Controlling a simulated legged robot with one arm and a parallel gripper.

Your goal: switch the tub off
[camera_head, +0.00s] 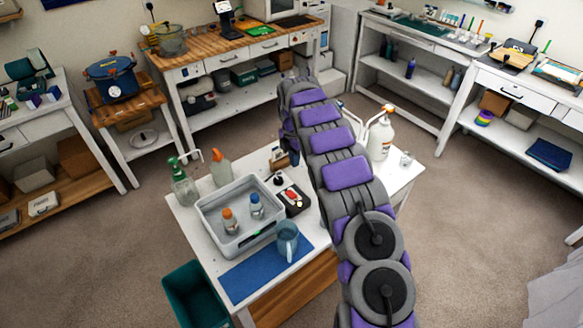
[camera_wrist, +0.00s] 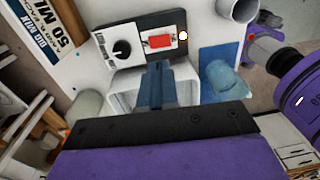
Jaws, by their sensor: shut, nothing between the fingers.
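The tub (camera_head: 210,226) is a grey open basin on the white table, with two small orange- and blue-capped bottles (camera_head: 229,221) inside. A dark control box (camera_head: 303,208) with a red switch (camera_head: 291,196) stands at its right side. In the wrist view, the red switch (camera_wrist: 158,41) sits beside a black knob (camera_wrist: 121,48) on a white plate and a small pale round spot (camera_wrist: 183,35). My gripper (camera_wrist: 156,68) is shut and empty, its tips just below the switch in the picture. Contact cannot be told. In the head view my arm hides the gripper.
A blue mat (camera_head: 247,276) with a clear jug (camera_head: 288,241) lies in front. Spray bottles (camera_head: 184,186) stand at the back left, a white jug bottle (camera_head: 381,138) right of my arm. A box marked 50 ML (camera_wrist: 62,28) is at the wrist view's upper left.

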